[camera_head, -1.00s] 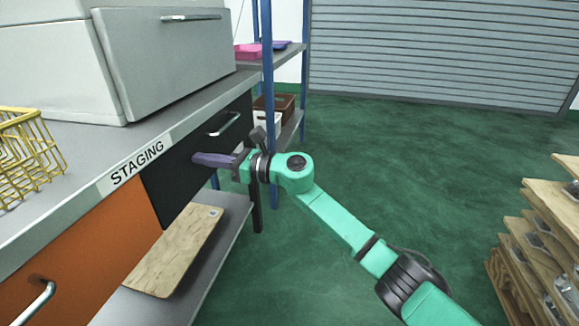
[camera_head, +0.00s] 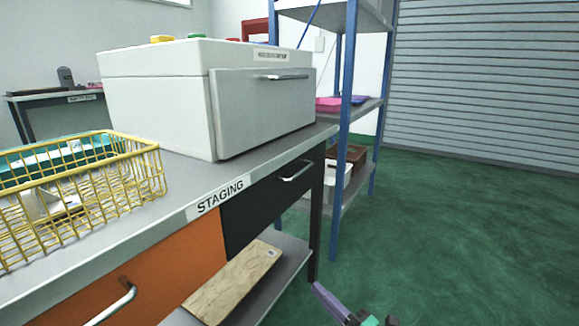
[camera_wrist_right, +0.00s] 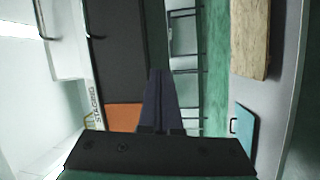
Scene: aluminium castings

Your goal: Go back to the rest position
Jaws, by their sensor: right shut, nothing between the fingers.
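My right gripper (camera_head: 330,302) shows at the bottom edge of the head view, right of the staging table's lower shelf. Its purple fingers are together with nothing between them. In the right wrist view the shut fingers (camera_wrist_right: 158,100) point away from the camera, with the dark drawer front beside them and the orange one behind. Most of my right arm is outside the head view. My left gripper is not in view.
The staging table (camera_head: 172,222) has a black drawer (camera_head: 262,210) and an orange drawer (camera_head: 165,272), both closed. On it stand a white box (camera_head: 265,112) and a yellow wire basket (camera_head: 150,147). A wooden board (camera_head: 232,285) lies on the lower shelf. Green floor (camera_head: 450,230) is clear at right.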

